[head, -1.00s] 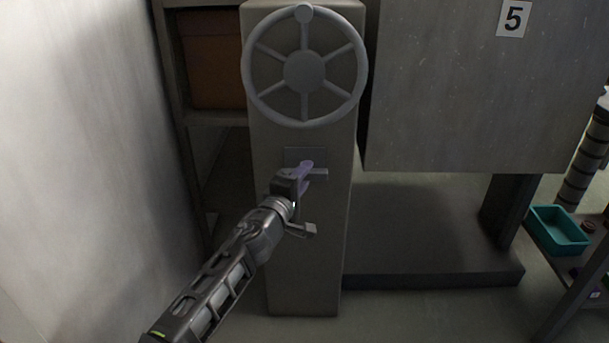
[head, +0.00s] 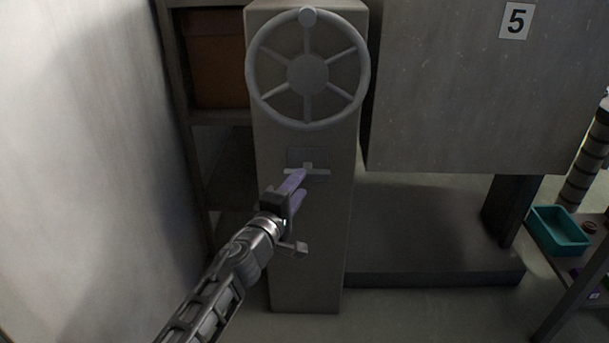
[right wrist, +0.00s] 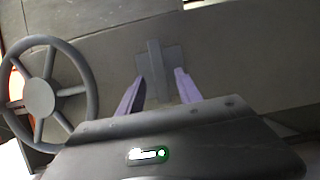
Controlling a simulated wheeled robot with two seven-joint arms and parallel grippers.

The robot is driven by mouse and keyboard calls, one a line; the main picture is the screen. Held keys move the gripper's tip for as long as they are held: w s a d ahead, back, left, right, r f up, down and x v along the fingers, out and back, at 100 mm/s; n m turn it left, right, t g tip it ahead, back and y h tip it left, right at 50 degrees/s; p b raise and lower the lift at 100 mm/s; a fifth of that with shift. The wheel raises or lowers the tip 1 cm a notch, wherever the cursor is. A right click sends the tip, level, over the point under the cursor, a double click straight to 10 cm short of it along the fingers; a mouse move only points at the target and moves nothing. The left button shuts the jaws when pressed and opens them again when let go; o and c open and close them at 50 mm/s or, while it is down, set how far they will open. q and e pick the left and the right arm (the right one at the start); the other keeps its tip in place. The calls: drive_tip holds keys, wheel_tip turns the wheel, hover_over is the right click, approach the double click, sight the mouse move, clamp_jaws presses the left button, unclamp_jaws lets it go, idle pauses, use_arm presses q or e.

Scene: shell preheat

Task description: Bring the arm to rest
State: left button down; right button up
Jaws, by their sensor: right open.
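My right arm comes up from the bottom of the head view. Its gripper (head: 298,185) has purple fingers, which stand apart with nothing between them that I can see held. The gripper is in front of the grey pillar, just below and left of a small lever handle (head: 318,171) on a square plate. In the right wrist view the two fingers (right wrist: 158,90) are spread, with the handle and its plate (right wrist: 155,62) beyond and between them. Whether a finger touches the handle I cannot tell. My left gripper is not in view.
A spoked handwheel (head: 308,75) is on the pillar (head: 300,255) above the handle. A large grey panel marked 5 (head: 480,90) hangs to the right. A shelf with a brown box (head: 216,60) is behind left. A teal tray (head: 560,231) sits far right. A pale wall stands left.

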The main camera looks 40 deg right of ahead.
drive_tip(key=shift+v, duration=1.25)
